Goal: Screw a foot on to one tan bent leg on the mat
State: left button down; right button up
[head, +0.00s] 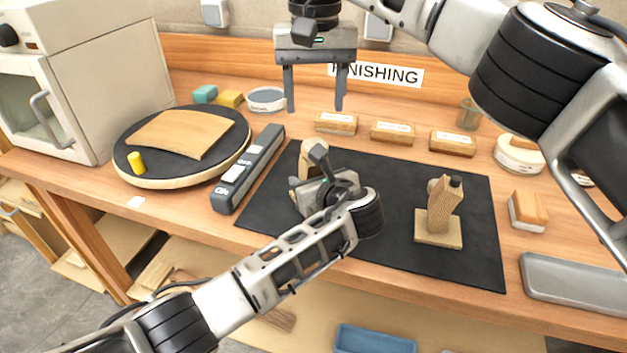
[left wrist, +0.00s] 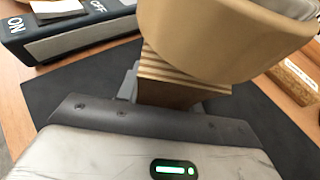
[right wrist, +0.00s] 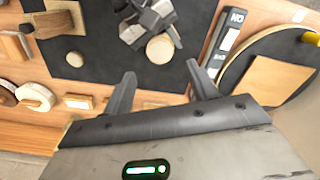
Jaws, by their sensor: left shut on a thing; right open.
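A tan bent leg (head: 313,158) stands on the left part of the dark mat (head: 388,178), partly hidden by my left gripper (head: 318,182). The left gripper is shut on it. In the left wrist view the tan piece (left wrist: 215,35) looms close, with a layered wood edge below. In the right wrist view its round pale top (right wrist: 160,48) shows beside the left gripper. My right gripper (head: 314,105) is open and empty, above the back edge of the mat; its spread fingers show in the right wrist view (right wrist: 160,85). I cannot pick out a foot with certainty.
A wooden stand (head: 438,228) with a textured upright and dark tip is on the mat's right. A switch bar (head: 250,168) and a round board (head: 180,177) with a curved tan sheet and yellow cylinder lie left. Labelled blocks (head: 393,132) line the back. A grey tray (head: 570,280) is right.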

jog(key=shift+f, duration=4)
jog(key=c, duration=1)
jog(key=m, duration=0.4)
jog(key=shift+m, duration=0.4)
jog(key=m, duration=0.5)
jog(key=shift+m, duration=0.3)
jog(key=o, duration=1.1)
